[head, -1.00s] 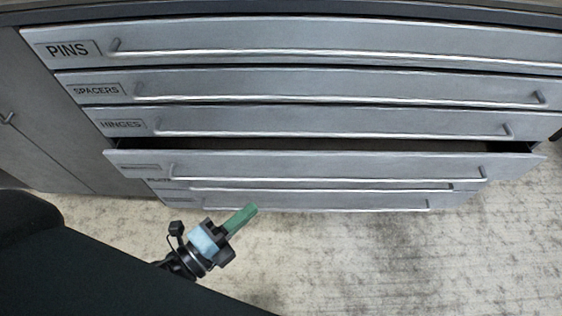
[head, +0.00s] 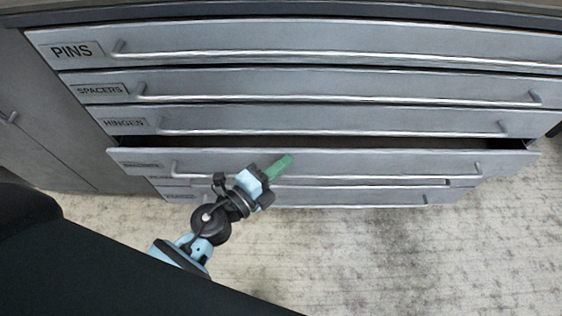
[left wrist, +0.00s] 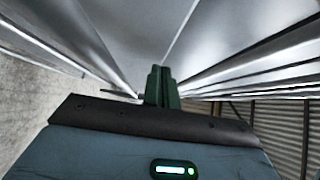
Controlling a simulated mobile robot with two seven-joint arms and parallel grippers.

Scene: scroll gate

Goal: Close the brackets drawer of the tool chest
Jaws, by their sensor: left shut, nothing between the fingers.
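The tool chest's fourth drawer from the top (head: 400,157) is pulled out part way, with a dark gap above its front. Its label (head: 141,165) is too blurred to read; it sits right under the hinges drawer (head: 340,120). A long bar handle runs across its front. My left gripper (head: 281,166) is shut and empty, its green fingers over the front of the open drawer near its handle. I cannot tell whether they touch it. In the left wrist view the closed fingers (left wrist: 162,86) point toward grey metal faces. My right gripper is not in view.
The pins drawer (head: 300,40), spacers drawer (head: 320,86) and hinges drawer look closed. Lower drawers (head: 380,196) show below the open one, partly hidden by my left arm. Grey cabinet doors (head: 40,150) stand at the left. The floor (head: 420,260) in front is clear.

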